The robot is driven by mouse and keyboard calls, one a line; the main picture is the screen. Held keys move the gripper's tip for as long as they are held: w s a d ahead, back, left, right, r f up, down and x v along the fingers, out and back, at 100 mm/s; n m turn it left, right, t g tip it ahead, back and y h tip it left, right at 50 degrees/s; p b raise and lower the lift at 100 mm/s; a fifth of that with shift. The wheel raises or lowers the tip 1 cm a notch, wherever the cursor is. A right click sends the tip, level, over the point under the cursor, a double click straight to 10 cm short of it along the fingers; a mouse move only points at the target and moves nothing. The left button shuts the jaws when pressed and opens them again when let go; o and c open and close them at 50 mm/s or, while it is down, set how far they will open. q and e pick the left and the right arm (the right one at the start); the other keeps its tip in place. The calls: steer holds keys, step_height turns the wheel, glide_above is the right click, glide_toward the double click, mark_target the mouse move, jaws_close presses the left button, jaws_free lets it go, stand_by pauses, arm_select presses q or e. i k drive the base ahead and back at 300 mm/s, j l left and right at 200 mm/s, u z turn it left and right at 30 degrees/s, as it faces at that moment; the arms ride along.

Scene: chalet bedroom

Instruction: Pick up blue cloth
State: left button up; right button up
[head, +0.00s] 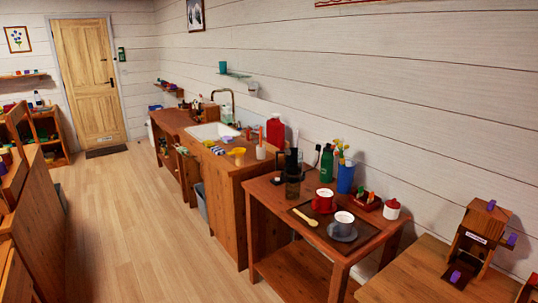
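A small flat blue item (217,150) lies on the wooden counter just in front of the white sink (212,131). It may be the blue cloth, but it is too small to tell for sure. A yellow item (237,152) lies close to its right. Neither of my grippers shows in this view.
A side table (313,247) in the foreground bears a red mug (323,200), a white cup (344,222) and a blue vase (346,178). A grey bin (199,199) stands by the counter. Shelving lines the left. The wooden floor (125,225) between is clear.

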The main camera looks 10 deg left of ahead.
mark_target(217, 150)
steer(key=i+j+u, duration=0.25)
steer(key=i+u, duration=0.2)
steer(key=i+j+u, duration=0.1)
steer(key=i+u, duration=0.35)
steer(key=i+l+u, duration=0.1)
steer(key=i+u, duration=0.3)
steer(key=i, duration=0.15)
